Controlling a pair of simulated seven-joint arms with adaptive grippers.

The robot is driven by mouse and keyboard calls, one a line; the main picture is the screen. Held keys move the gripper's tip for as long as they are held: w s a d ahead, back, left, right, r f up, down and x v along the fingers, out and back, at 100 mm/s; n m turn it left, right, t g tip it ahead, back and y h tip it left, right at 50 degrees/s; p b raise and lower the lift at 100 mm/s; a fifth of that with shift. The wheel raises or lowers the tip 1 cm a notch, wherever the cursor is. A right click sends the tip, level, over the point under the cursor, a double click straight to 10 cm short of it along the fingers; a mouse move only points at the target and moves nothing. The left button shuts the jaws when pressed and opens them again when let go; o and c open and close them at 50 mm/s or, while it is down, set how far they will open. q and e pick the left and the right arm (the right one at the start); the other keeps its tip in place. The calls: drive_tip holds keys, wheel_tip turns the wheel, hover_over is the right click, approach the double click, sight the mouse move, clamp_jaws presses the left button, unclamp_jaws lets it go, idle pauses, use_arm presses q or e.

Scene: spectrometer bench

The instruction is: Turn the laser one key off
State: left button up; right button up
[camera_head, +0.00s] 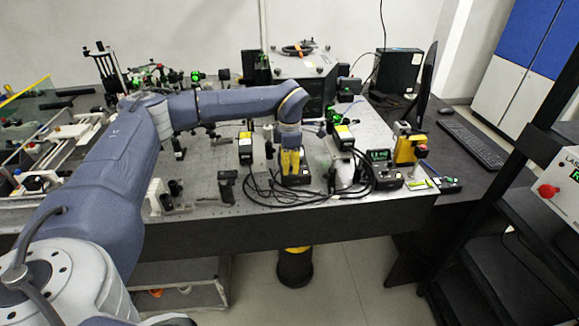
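My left arm reaches in from the left over the optical bench (205,190), and its wrist bends down near the bench's middle. My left gripper (290,160) is at the end of that wrist, above a small black box (298,181) at the front of the bench. Yellow parts show there, but I cannot tell finger opening or contact. A similar black box (386,178) with a green display sits to the right. A grey box (565,186) at the right edge has a partly cut-off "LA…" label and a red knob (548,190). I cannot make out any laser key. My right gripper is out of view.
Black cables (262,192) loop around the small boxes. Optical mounts crowd the bench. A yellow box with a red button (408,150), a monitor (427,84) and a keyboard (472,143) are at the right. A black rack (492,232) stands at front right.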

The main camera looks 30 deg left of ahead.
use_arm(q)
clamp_jaws()
drive_tip(key=n, duration=0.8)
drive_tip(key=shift+n, duration=0.3)
drive_tip(key=n, duration=0.4)
drive_tip(key=shift+n, duration=0.3)
drive_tip(key=n, duration=0.4)
drive_tip(key=shift+n, duration=0.3)
